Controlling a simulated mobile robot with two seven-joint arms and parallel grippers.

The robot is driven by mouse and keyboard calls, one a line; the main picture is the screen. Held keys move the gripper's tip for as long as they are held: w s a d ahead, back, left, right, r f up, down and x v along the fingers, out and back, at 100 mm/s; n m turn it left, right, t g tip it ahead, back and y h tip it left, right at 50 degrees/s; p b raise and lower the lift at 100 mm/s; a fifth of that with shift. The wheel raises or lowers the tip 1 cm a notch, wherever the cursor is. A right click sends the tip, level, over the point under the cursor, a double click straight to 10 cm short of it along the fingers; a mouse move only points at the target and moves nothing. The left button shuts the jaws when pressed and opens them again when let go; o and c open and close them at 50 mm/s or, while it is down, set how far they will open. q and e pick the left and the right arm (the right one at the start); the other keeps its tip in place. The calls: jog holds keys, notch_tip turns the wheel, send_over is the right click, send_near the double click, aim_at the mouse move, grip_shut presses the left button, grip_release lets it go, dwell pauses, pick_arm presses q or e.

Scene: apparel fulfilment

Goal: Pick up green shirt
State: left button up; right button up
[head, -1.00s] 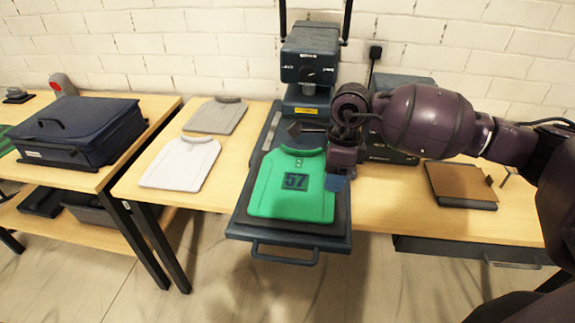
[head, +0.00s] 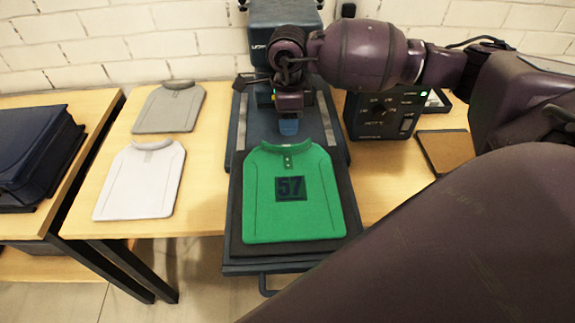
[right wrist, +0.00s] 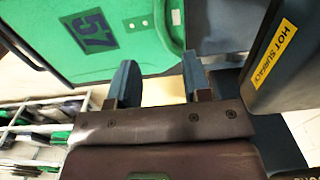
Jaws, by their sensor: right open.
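The green shirt (head: 262,205) with a dark 57 patch lies flat on the dark pull-out platen (head: 236,240) of the heat press. Its collar points toward the press. My right gripper (head: 289,128) is above the platen, just beyond the collar end of the shirt. In the right wrist view the two blue fingertips (right wrist: 158,82) are apart with nothing between them, and the shirt (right wrist: 135,40) shows beyond them. My left gripper is not in view.
The heat press (head: 268,14) stands behind, with a "hot surface" label (right wrist: 275,55) close to my right gripper. A control box (head: 385,112) is to the right. A white shirt (head: 140,180) and a grey shirt (head: 168,107) lie left. A dark case (head: 35,150) sits on the left table.

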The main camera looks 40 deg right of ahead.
aim_at(287, 147)
notch_tip(287, 147, down, 9)
jog(key=shift+w+r, duration=0.1)
jog(key=shift+r, duration=0.1)
grip_shut()
dwell(0.5)
